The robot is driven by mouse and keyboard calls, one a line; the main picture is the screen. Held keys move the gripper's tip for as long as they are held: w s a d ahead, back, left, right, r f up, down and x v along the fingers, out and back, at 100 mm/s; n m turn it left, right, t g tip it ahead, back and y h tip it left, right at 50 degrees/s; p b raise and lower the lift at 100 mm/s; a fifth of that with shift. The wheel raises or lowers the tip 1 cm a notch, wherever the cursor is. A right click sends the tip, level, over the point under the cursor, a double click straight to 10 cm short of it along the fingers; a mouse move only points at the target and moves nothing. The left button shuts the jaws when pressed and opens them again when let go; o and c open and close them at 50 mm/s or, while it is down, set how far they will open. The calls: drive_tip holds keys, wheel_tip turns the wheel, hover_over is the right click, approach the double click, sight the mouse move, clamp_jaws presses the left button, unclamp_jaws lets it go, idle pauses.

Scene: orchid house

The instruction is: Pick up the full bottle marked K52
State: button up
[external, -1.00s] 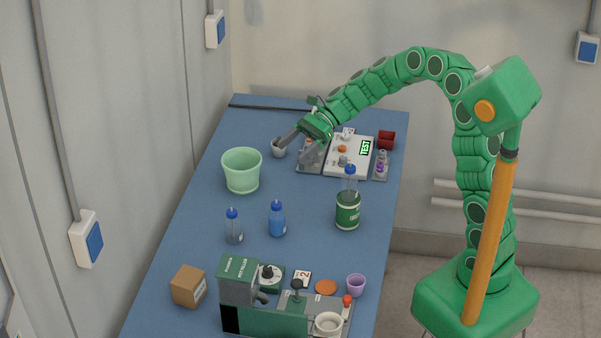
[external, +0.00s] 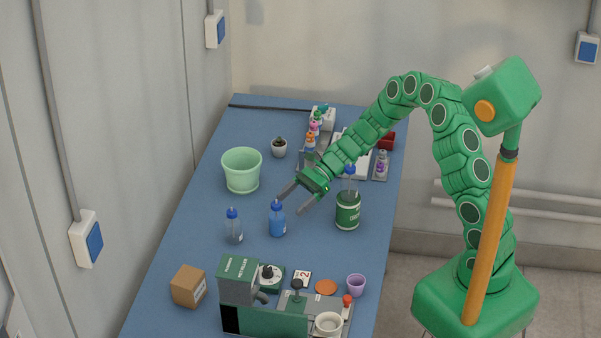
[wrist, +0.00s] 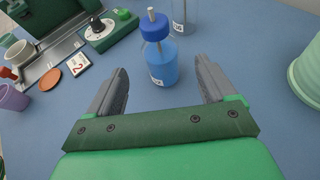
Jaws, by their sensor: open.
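A bottle filled with blue liquid (external: 277,221) stands upright on the blue table, with a blue cap and a thin tube. It shows in the wrist view (wrist: 159,66) between and just beyond my fingertips; its white label is too small to read surely. A nearly clear bottle (external: 234,228) with a blue cap stands left of it, partly cut off in the wrist view (wrist: 184,14). A third blue-capped bottle (external: 349,179) stands in a green container (external: 348,213), its lower part hidden. My gripper (external: 289,204) is open and empty, close to the blue-filled bottle and apparently not touching it.
A green machine (external: 262,315), a cardboard box (external: 188,287) and a purple cup (external: 356,285) are at the near end. Table around the bottles is clear.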

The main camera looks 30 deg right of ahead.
sight(277, 215)
drive_tip(key=shift+r+x, duration=0.15)
drive_tip(key=shift+x, duration=1.6)
drive_tip(key=shift+r+x, duration=0.1)
drive_tip(key=shift+x, duration=1.7)
drive_tip(key=c, duration=1.1)
drive_tip(key=shift+c, duration=0.2)
